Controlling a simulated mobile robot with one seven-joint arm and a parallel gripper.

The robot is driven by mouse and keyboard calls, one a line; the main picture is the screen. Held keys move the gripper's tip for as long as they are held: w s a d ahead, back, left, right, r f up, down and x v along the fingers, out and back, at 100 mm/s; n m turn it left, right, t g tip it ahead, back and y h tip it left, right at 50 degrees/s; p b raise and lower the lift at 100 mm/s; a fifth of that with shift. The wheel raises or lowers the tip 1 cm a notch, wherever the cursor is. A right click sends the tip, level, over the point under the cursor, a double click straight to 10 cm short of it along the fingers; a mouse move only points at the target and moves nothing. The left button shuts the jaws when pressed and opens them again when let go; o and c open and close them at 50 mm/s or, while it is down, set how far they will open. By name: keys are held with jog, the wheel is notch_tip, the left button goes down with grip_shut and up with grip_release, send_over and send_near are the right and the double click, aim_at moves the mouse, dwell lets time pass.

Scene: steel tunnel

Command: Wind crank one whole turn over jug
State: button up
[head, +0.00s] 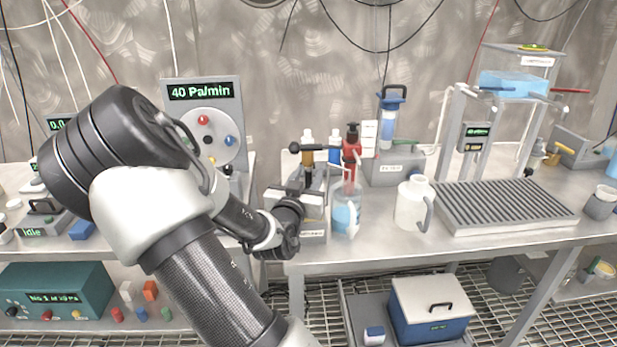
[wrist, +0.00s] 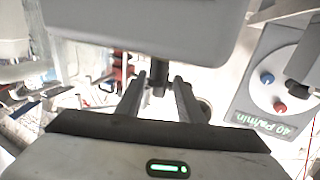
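A grey stand with a dark horizontal bar ending in a black knob (head: 294,147), which looks like the crank, rises behind my gripper. A clear jug (head: 346,212) with blue liquid stands just right of it, below a red-topped piece. My gripper (head: 290,208) is low in front of the stand, left of the jug; its fingertips are hard to make out in the head view. In the wrist view my gripper (wrist: 160,80) is open, with two fingers apart. A dark peg (wrist: 158,88) shows in the gap, touching neither finger visibly. A grey block (wrist: 150,25) fills the top.
A white handled pitcher (head: 411,204) stands right of the clear jug, then a ribbed grey tray (head: 505,207). A panel reading 40 Pa/min (head: 205,122) stands behind my arm. Bench front is narrow there.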

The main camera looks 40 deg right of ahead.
grip_shut()
jog(key=shift+r+g, duration=0.1)
jog(key=shift+g, duration=0.2)
jog(key=shift+d+m+g+h+p, duration=0.1)
jog(key=shift+m+g+h+p, duration=0.25)
jog(key=shift+m+h, duration=0.2)
jog(key=m+g, duration=0.1)
jog(key=g+h+p, duration=0.1)
jog(key=s+m+g+h+p, duration=0.1)
jog(key=g, duration=0.1)
jog(key=shift+d+r+m, duration=0.2)
jog(key=shift+d+m, duration=0.15)
jog(key=shift+d, duration=0.05)
jog(key=shift+s+f+m+g+p, duration=0.15)
jog(key=shift+f+m+g+p, duration=0.2)
jog(key=shift+g, duration=0.2)
jog(key=shift+r, duration=0.1)
